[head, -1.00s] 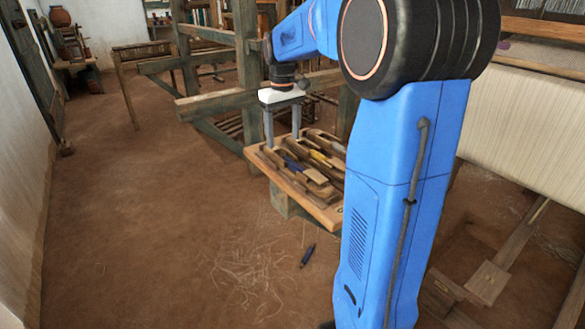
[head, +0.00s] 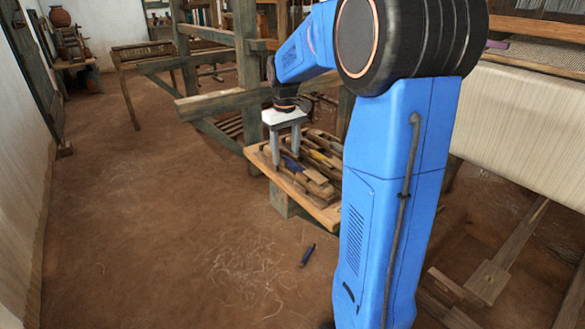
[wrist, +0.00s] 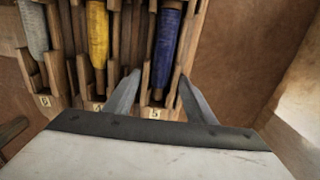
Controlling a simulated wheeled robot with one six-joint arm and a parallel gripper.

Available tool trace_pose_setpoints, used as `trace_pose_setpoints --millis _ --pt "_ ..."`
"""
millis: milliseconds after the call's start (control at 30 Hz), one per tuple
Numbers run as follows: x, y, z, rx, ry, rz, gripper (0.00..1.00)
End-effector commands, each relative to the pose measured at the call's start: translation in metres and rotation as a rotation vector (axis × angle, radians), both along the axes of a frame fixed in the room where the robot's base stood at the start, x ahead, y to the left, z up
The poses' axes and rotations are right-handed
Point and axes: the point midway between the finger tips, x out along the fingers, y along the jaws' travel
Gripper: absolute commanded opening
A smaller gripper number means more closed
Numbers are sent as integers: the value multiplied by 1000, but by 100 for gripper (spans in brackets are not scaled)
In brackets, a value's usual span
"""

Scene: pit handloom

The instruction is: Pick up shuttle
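A wooden shuttle with blue yarn (wrist: 166,40) lies in a row of shuttles. The blue yarn also shows in the head view (head: 291,164). A small tag reading 5 (wrist: 155,114) is at its near end. My gripper (wrist: 157,90) is open and empty, with one finger on each side of the blue shuttle's near end. In the head view my gripper (head: 286,160) points down at the row's left part. Whether the fingers touch the wood cannot be told. A shuttle with yellow yarn (wrist: 97,35) and one with grey yarn (wrist: 34,28) lie to the left.
The shuttles rest on a wooden board (head: 322,213) beside loom posts (head: 247,70). Neighbouring shuttles lie close to the blue one. A small dark blue object (head: 307,255) and loose threads (head: 245,270) lie on the earth floor. The floor at left is clear.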

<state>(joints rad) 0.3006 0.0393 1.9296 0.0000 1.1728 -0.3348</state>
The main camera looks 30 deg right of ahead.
Motion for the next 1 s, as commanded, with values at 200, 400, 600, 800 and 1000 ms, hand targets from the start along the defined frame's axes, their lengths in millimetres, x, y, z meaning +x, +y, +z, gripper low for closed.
trace_pose_setpoints --millis 200,400,600,800,1000 --pt "0 0 0 0 -1 0 14" --pt "0 0 2 0 -1 0 14" --pt "1 0 24 -1 -3 0 14" --pt "1 0 61 -1 -4 0 14" --pt "1 0 89 -1 -2 0 14"
